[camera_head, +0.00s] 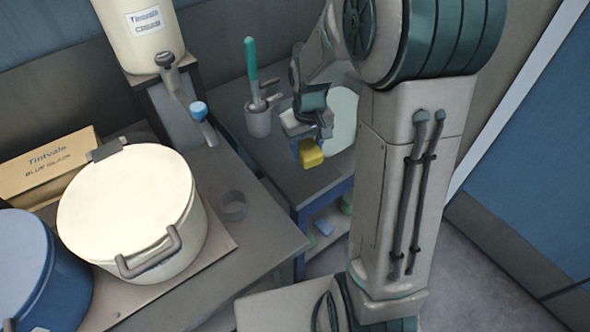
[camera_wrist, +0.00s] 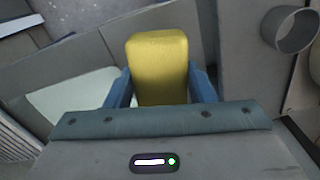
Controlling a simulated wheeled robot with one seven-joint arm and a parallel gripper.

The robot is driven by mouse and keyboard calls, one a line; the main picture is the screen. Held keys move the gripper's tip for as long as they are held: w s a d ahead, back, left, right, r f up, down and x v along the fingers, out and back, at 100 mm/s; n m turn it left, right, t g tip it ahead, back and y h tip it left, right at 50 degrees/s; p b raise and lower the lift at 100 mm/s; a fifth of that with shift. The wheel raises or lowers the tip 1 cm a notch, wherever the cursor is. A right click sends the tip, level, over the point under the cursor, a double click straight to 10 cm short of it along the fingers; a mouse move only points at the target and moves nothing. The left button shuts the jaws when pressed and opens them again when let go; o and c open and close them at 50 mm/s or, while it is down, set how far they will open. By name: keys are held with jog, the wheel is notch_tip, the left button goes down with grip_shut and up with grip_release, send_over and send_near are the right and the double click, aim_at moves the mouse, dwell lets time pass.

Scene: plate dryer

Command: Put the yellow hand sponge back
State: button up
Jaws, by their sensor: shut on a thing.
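The yellow hand sponge (camera_head: 311,153) is a small rounded yellow block below my gripper (camera_head: 303,143) in the head view. In the wrist view the sponge (camera_wrist: 158,64) sits between the two blue fingers of my gripper (camera_wrist: 160,88), which are shut on its sides. The sponge is held above the low table (camera_head: 273,158), near a pale rounded sheet or tray (camera_head: 343,122). My arm partly hides that pale thing and the far part of the table.
A grey holder (camera_head: 257,122) with a green-handled tool (camera_head: 251,62) stands left of my gripper. Small coloured items (camera_head: 323,226) lie on a shelf below.

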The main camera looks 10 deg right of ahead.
jog(key=s+b, duration=0.1)
jog(key=s, duration=0.1)
jog(key=s+n+b, duration=0.1)
jog(key=s, duration=0.1)
jog(key=s+n+b, duration=0.1)
jog(key=s, duration=0.1)
jog(key=shift+d+r+b, duration=0.1)
jog(key=shift+d+b, duration=0.2)
jog(key=shift+b, duration=0.1)
jog(key=p, duration=0.2)
send_over(296, 167)
notch_tip(296, 167, down, 7)
jog(key=shift+r, duration=0.1)
jog(key=shift+f, duration=2)
jog(key=shift+f, duration=0.15)
jog(key=o, duration=1)
